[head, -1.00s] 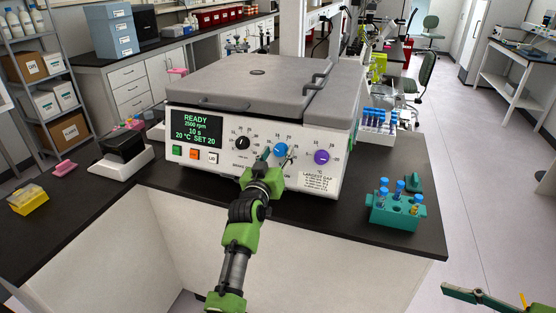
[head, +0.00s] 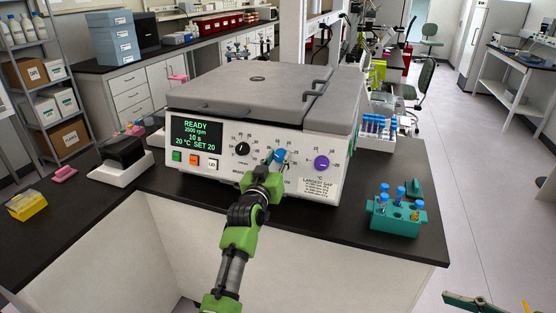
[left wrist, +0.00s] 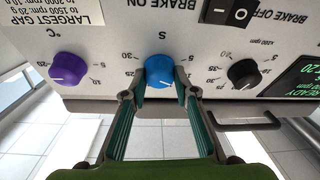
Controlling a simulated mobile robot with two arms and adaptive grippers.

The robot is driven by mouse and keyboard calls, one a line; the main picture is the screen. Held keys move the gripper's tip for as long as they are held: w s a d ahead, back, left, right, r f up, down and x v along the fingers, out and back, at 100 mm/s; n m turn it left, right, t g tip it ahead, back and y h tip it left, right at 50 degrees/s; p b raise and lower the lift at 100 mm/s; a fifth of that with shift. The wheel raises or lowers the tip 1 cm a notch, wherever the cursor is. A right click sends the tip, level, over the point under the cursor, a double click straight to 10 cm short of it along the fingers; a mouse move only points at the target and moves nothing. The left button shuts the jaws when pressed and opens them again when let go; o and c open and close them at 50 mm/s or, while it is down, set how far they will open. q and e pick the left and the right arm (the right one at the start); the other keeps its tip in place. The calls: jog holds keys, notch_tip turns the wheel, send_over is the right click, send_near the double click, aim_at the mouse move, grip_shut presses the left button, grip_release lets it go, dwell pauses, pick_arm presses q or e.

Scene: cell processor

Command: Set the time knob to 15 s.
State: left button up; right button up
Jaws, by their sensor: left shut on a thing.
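The white-fronted cell processor (head: 270,115) stands on the black bench with its grey lid closed. Its display (head: 196,134) reads READY, 2500 rpm, 10 s, 20 °C SET 20. The blue time knob (head: 281,155), marked S, sits between a black knob (head: 242,149) and a purple knob (head: 321,163). My left gripper (head: 273,161) is at the blue knob. In the left wrist view, upside down, its fingers (left wrist: 159,90) are shut on both sides of the blue knob (left wrist: 160,68). My right gripper (head: 475,303) shows only partly at the lower right edge.
A green tube rack (head: 396,218) with blue-capped tubes stands on the bench to the right. A black and white device (head: 122,160) and a yellow box (head: 27,205) are on the left. Coloured buttons (head: 194,160) sit below the display. The bench front is mostly clear.

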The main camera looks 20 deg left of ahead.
pick_arm(q)
jog(key=m+h, duration=0.1)
jog(key=m, duration=0.1)
jog(key=m+h, duration=0.1)
jog(key=m, duration=0.1)
jog(key=shift+a+f+m+b, duration=0.1)
jog(key=shift+a+m+b, duration=0.05)
jog(key=shift+m+b, duration=0.25)
jog(key=m+h, duration=0.1)
jog(key=m, duration=0.1)
jog(key=m+h, duration=0.1)
jog(key=m, duration=0.2)
jog(key=shift+g, duration=0.4)
jog(key=shift+m, duration=0.3)
jog(key=o, duration=1.1)
jog(key=shift+s, duration=0.1)
jog(key=v, duration=1.1)
jog(key=shift+s+a, duration=0.1)
jog(key=shift+s, duration=0.25)
